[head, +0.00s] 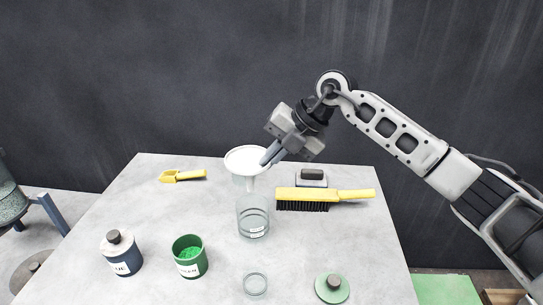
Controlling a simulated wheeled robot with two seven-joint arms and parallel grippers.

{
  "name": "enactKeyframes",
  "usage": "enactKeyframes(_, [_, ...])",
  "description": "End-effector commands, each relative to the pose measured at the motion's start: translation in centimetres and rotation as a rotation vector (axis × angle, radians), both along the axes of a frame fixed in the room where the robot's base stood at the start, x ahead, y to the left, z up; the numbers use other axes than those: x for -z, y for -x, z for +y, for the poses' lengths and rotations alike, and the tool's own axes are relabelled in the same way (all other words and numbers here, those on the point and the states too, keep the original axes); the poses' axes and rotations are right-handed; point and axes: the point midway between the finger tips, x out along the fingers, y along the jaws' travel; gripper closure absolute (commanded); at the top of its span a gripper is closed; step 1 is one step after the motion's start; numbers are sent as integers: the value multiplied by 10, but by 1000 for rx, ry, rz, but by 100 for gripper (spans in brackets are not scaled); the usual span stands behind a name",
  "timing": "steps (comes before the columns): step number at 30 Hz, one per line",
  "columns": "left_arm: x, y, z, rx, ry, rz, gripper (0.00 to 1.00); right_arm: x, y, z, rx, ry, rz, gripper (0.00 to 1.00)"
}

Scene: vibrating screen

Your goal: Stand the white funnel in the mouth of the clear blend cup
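The white funnel (245,159) is upright, wide mouth up, above the clear blend cup (253,226). Its spout points down at the cup's mouth; I cannot tell whether the tip is just above the rim or slightly inside. My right gripper (267,158) comes down from the upper right and is shut on the right side of the funnel's rim. My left gripper is not in view.
A yellow brush (320,195) lies right of the cup, with a grey-handled block (312,178) behind it. A green tin (189,257) and a blue lidded tin (121,255) stand front left. A yellow scoop (183,175), glass ring (255,284) and green lid (332,289) lie about.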

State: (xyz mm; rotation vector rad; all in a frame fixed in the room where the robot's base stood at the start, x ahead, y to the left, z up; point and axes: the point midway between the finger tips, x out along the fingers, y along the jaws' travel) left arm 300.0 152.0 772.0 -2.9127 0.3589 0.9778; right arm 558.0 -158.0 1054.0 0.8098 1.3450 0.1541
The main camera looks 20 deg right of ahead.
Motion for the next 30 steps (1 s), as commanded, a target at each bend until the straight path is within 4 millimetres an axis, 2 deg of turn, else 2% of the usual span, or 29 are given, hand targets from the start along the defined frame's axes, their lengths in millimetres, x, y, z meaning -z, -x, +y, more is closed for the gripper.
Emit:
enactKeyframes(5, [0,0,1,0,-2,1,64,-1,-5,-2,98,-14,-6,100])
enactKeyframes(17, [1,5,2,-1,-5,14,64,-3,-6,-4,99,-15,-1,100])
enactKeyframes(24, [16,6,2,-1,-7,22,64,17,-6,-3,99,-15,-2,100])
enactKeyframes(30, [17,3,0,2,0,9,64,37,-5,-3,97,-13,-1,100])
